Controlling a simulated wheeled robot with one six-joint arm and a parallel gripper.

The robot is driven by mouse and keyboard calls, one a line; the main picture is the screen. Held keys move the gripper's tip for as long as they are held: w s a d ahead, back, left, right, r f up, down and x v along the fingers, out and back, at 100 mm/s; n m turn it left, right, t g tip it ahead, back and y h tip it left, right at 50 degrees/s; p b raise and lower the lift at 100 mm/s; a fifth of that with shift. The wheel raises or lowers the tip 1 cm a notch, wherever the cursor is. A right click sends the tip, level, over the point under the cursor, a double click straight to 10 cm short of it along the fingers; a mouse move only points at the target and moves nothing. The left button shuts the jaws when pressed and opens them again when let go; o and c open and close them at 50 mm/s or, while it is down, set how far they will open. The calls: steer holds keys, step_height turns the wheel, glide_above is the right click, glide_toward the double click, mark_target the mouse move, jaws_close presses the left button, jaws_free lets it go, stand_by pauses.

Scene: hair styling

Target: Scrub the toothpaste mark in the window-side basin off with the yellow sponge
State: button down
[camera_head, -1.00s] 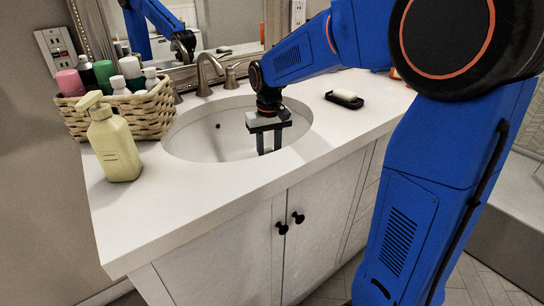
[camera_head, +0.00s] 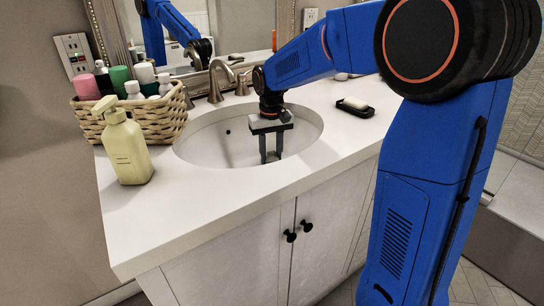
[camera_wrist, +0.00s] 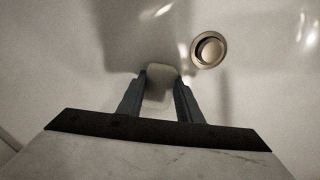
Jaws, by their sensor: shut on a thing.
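My gripper (camera_head: 271,160) points down inside the white basin (camera_head: 205,150), right of its middle. In the wrist view, its two dark fingers are shut on a pale, rounded block (camera_wrist: 158,88), which I take to be the yellow sponge; its colour looks washed out there. I cannot make out a toothpaste mark.
A faucet (camera_head: 217,82) stands behind the basin. A wicker basket (camera_head: 140,118) of bottles and a yellow pump bottle (camera_head: 125,150) are on the left. The front counter is clear.

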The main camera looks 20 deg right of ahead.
steer(key=shift+r, duration=2.95)
steer(key=shift+r, duration=1.45)
steer(key=shift+f, duration=3.45)
steer(key=shift+r, duration=0.15)
